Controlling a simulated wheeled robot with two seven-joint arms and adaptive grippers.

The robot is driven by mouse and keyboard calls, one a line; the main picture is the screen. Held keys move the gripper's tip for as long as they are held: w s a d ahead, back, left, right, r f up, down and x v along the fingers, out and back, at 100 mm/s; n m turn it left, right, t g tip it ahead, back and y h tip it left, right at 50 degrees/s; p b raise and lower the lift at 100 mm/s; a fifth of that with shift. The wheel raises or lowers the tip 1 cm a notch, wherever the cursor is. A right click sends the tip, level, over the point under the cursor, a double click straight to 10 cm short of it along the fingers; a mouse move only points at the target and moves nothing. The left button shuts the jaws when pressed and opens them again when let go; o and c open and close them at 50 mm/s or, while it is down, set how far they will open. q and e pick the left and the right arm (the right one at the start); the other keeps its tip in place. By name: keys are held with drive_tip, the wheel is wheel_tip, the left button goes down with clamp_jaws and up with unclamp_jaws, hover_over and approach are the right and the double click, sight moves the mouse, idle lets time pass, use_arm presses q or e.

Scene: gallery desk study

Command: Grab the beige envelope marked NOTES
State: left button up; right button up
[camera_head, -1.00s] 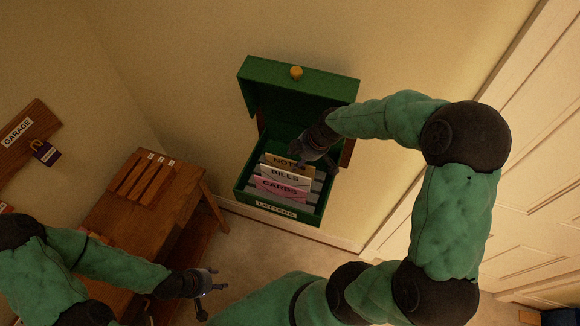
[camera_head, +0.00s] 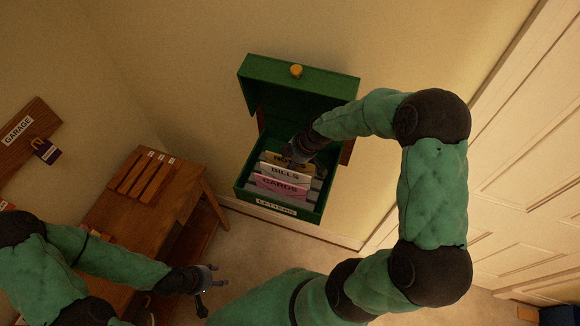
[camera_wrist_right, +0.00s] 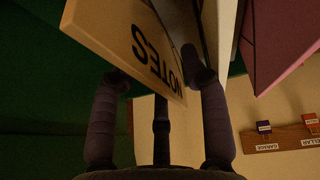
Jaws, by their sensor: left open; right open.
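The beige envelope marked NOTES (camera_head: 284,158) stands at the back of the green LETTERS box (camera_head: 243,184), behind the BILLS and CARDS envelopes. My right gripper (camera_head: 296,160) is open at its top edge, partly covering its label. In the right wrist view the NOTES envelope (camera_wrist_right: 135,45) reaches between the open fingers (camera_wrist_right: 160,85), close to them; I cannot tell whether they touch it. My left gripper (camera_head: 208,280) is open and empty, low in the head view, in front of the desk.
The white BILLS envelope (camera_head: 284,172) and pink CARDS envelope (camera_head: 279,186) stand just in front of NOTES. The box's raised lid (camera_head: 300,82) rises behind. A wooden desk (camera_head: 128,212) stands at left, and a GARAGE key board (camera_head: 22,132) hangs on the wall.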

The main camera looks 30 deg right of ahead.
drive_tip(key=shift+f+b, duration=0.2)
drive_tip(key=shift+b, duration=0.35)
idle(0.4)
clamp_jaws()
